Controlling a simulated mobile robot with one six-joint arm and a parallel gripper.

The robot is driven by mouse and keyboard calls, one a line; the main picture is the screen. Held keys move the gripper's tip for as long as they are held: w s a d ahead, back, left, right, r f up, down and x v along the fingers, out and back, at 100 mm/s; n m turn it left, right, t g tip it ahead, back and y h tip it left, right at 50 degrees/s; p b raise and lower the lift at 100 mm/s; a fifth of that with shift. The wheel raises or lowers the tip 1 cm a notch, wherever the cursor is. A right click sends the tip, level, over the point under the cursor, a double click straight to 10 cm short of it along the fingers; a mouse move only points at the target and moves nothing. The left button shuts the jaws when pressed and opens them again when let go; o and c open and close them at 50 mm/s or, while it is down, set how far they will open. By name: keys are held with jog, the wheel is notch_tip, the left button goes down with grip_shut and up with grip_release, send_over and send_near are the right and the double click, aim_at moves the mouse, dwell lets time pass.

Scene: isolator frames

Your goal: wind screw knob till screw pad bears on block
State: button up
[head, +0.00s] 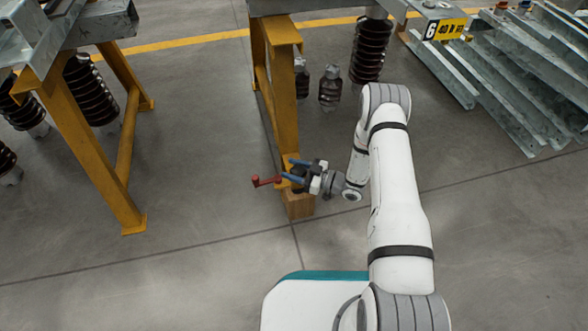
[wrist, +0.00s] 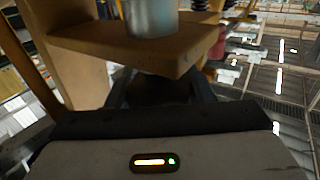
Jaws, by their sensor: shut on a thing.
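My gripper (head: 293,171) reaches in from the right at the foot of a yellow trestle leg (head: 284,90). Its blue fingers are shut around a dark screw knob, mostly hidden by the fingers in the head view. In the wrist view the dark knob (wrist: 165,88) sits in shadow between the fingers. A yellow plate (wrist: 100,42) with a grey metal cylinder (wrist: 151,18) is just beyond it. A wooden block (head: 299,206) stands on the floor below the gripper. The screw pad is hidden, so I cannot tell whether it touches the block.
A red handle (head: 265,181) sticks out left of the gripper. Another yellow trestle (head: 95,150) stands at the left. Dark ribbed insulators (head: 371,48) stand behind, and galvanised steel sections (head: 500,75) lie at the right. The concrete floor (head: 200,270) in front is clear.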

jog(key=shift+t, duration=0.3)
jog(key=m+t+h+p, duration=0.1)
jog(key=m+t, duration=0.1)
jog(key=m+t+h+p, duration=0.1)
jog(key=t, duration=0.1)
jog(key=shift+w+d+m+t+h, duration=0.1)
jog(key=shift+w+m+t+h, duration=0.05)
jog(key=shift+m+t+h, duration=0.2)
jog(key=m+t+h, duration=0.2)
jog(key=m+t+h+p, duration=0.1)
jog(key=m+t+h, duration=0.1)
jog(key=h, duration=0.1)
jog(key=shift+w+d+m+t+p, duration=0.15)
jog(key=shift+w+m+t+p, duration=0.05)
jog(key=shift+m+t+p, duration=0.1)
jog(key=m+h, duration=0.1)
jog(key=h, duration=0.1)
jog(key=m+t+h, duration=0.1)
jog(key=h, duration=0.1)
jog(key=m+t+h, duration=0.1)
jog(key=m+h, duration=0.1)
jog(key=shift+w+d+h, duration=0.15)
jog(key=shift+d+h, duration=0.1)
jog(key=shift+d, duration=0.05)
jog(key=shift+d+m+h, duration=0.15)
jog(key=shift+m+h, duration=0.65)
jog(key=shift+h, duration=0.35)
jog(key=shift+d+m+h, duration=0.15)
jog(key=shift+m+h, duration=0.6)
jog(key=shift+h, duration=0.4)
